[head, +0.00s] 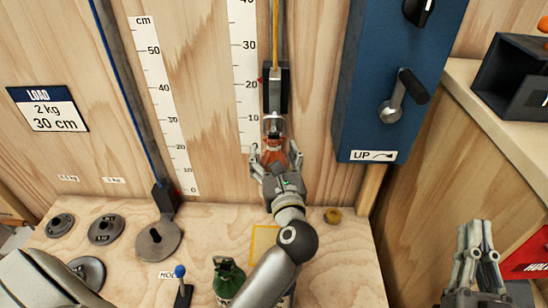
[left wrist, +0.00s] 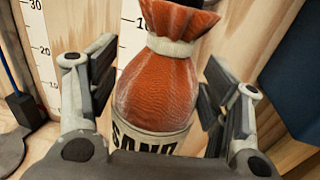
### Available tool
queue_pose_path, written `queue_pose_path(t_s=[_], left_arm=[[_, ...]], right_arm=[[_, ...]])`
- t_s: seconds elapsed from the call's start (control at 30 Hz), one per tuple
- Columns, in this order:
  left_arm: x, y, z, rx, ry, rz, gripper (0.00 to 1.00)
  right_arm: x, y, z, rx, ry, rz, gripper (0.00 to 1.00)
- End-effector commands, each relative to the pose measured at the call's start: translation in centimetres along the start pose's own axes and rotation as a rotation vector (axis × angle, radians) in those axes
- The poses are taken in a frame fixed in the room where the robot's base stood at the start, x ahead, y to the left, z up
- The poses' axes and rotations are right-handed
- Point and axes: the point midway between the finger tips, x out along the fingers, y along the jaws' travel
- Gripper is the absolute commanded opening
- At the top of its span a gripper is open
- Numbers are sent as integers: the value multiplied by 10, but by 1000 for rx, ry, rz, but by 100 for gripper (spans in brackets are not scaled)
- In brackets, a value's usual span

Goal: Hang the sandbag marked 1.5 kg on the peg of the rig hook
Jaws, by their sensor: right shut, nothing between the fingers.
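An orange sandbag (head: 275,146) with a pale tied neck is upright just below the black rig hook block (head: 277,88) on the yellow cord. In the left wrist view the sandbag (left wrist: 160,85) shows a pale band reading SAND; its weight mark is not visible. My left gripper (head: 276,160) is around the bag, fingers apart on both sides, with gaps to the bag in the left wrist view (left wrist: 158,95). The peg is hidden, so I cannot tell whether the bag's loop is on it. My right gripper (head: 478,240) is shut and empty at the lower right.
A green bag-like weight (head: 228,280) stands on the bench near my left arm. Several grey disc weights lie at left, one (head: 158,241) under the blue cord. A yellow outlined square (head: 263,240) is bare. A blue crank box (head: 390,80) stands right of the rig.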

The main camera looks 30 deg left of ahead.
Motion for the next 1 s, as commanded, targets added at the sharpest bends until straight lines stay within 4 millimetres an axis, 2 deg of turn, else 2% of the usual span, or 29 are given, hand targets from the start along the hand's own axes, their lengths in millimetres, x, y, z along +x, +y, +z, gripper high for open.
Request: queue_pose_path(t_s=[0.03,0.1,0.37,0.4,0.57,0.67,1.0], left_arm=[[0,0,-1,1,2,0,82],[0,0,-2,1,4,0,90],[0,0,-4,3,8,0,90],[-1,0,-9,6,19,1,90],[-5,1,-2,5,15,0,90],[-15,3,6,4,14,-2,90],[-80,18,6,3,17,-1,90]], right_arm=[[0,0,0,0,0,1,0],[0,1,0,-1,0,1,0],[-1,1,-1,-1,1,2,0],[-1,1,0,0,0,2,0],[0,0,-3,1,0,1,0],[2,0,-7,1,1,1,0],[0,0,-1,1,1,1,0]])
